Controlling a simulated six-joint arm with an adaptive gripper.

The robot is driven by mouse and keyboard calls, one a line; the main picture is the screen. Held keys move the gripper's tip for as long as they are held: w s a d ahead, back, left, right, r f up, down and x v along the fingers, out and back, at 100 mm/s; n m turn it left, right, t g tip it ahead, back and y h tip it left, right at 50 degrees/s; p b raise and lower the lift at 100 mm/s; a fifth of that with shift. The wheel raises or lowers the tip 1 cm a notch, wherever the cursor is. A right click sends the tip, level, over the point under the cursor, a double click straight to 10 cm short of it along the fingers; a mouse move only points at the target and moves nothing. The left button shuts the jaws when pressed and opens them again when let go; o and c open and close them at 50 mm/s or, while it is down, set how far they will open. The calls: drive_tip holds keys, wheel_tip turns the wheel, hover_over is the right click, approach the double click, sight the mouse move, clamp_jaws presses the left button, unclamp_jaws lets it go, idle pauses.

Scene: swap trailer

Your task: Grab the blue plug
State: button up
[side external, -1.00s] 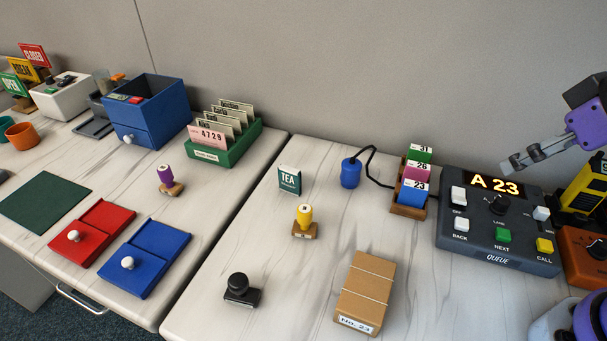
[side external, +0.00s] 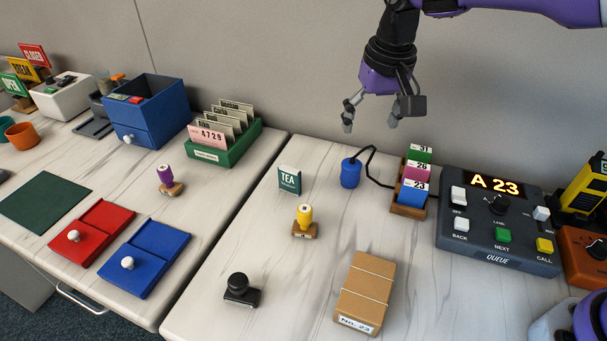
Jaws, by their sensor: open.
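The blue plug (side external: 350,173) is a short blue cylinder standing on the pale marbled table near the back, left of the number-card rack. A black cord runs from its top, arches up and goes right behind the rack. My gripper (side external: 370,122) points down above the plug, apart from it. Its two fingers are spread wide with nothing between them.
The card rack (side external: 408,209) stands close right of the plug, with the queue console (side external: 500,236) beyond it.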

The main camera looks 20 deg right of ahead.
sight(353, 164)
drive_tip(key=f, duration=0.2)
drive_tip(key=w+a+f, duration=0.1)
drive_tip(key=f, duration=0.1)
drive_tip(key=w+f, duration=0.1)
drive_tip(key=f, duration=0.2)
drive_tip(key=shift+a, duration=0.2)
wheel_tip(353, 164, down, 6)
drive_tip(key=shift+d+r, duration=0.1)
drive_tip(key=shift+r, duration=0.1)
drive_tip(key=c, duration=1.2)
